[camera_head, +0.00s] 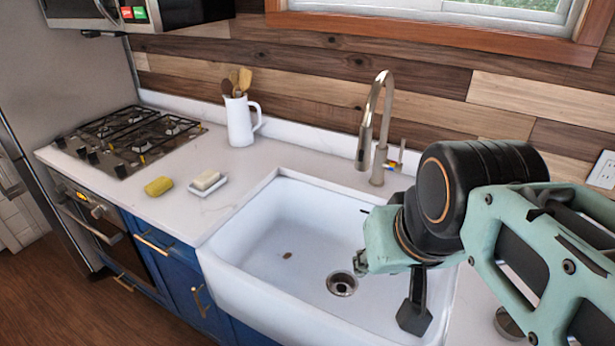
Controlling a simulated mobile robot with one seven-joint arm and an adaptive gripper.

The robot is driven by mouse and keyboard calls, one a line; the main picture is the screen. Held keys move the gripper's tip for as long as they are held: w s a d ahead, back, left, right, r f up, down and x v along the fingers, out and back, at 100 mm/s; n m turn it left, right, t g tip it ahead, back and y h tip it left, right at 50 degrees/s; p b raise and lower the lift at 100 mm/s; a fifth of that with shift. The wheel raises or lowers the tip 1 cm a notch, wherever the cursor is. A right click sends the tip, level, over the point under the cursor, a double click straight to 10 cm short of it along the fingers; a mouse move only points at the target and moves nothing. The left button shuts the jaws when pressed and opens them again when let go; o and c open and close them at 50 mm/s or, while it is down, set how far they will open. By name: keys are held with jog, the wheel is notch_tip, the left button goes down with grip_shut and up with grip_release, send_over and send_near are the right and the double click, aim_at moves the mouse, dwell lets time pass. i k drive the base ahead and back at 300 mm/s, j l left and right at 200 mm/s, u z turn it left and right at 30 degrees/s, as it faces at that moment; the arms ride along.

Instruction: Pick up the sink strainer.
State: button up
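A round metal fitting (341,284) with a dark centre sits in the floor of the white sink (235,291). I cannot tell whether it is a bare drain or holds a strainer. A round metallic object (508,324), possibly the sink strainer, is on the counter right of the sink, partly hidden by my arm. My gripper (414,318) points down over the sink's right side, to the right of the drain fitting and left of the metallic object. Only a dark finger part shows, so its opening is unclear. I see nothing held.
A tall faucet (376,120) rises behind the sink. Left of the sink are a soap dish (208,184), a yellow sponge (158,186), a white utensil pitcher (240,120) and a gas cooktop (128,138). A small brown spot (287,256) is in the sink.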

aim_at(505, 325)
jog(key=k+j+z, duration=0.1)
jog(key=z, duration=1.45)
jog(key=u, duration=1.3)
jog(key=k+l, duration=0.1)
jog(key=k+l+z, duration=0.1)
jog(key=l+z, duration=0.35)
jog(key=l, duration=0.15)
jog(key=l+z, duration=0.5)
jog(key=i+l, duration=0.05)
jog(key=l, duration=0.05)
